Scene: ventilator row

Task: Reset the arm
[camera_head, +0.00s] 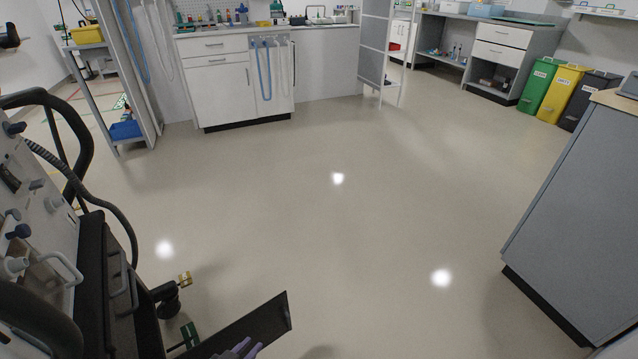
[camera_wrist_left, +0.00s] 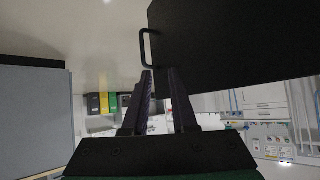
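The task names an arm, but I cannot tell which part here it means. Part of my left gripper (camera_head: 240,349) shows at the bottom edge of the head view, in front of a dark flat panel (camera_head: 255,322). A large black panel (camera_wrist_left: 230,45) with a black bar handle (camera_wrist_left: 143,47) lies beyond the fingertips. The handle's end is close to one fingertip; contact cannot be told. My right gripper is not in view.
A grey machine (camera_head: 35,225) with black hoses (camera_head: 110,212) stands close at left. A grey cabinet (camera_head: 585,220) stands at right. White drawers (camera_head: 220,85) line the back. Green (camera_head: 540,85), yellow (camera_head: 563,92) and black (camera_head: 588,98) bins stand far right. The middle floor (camera_head: 340,220) is clear.

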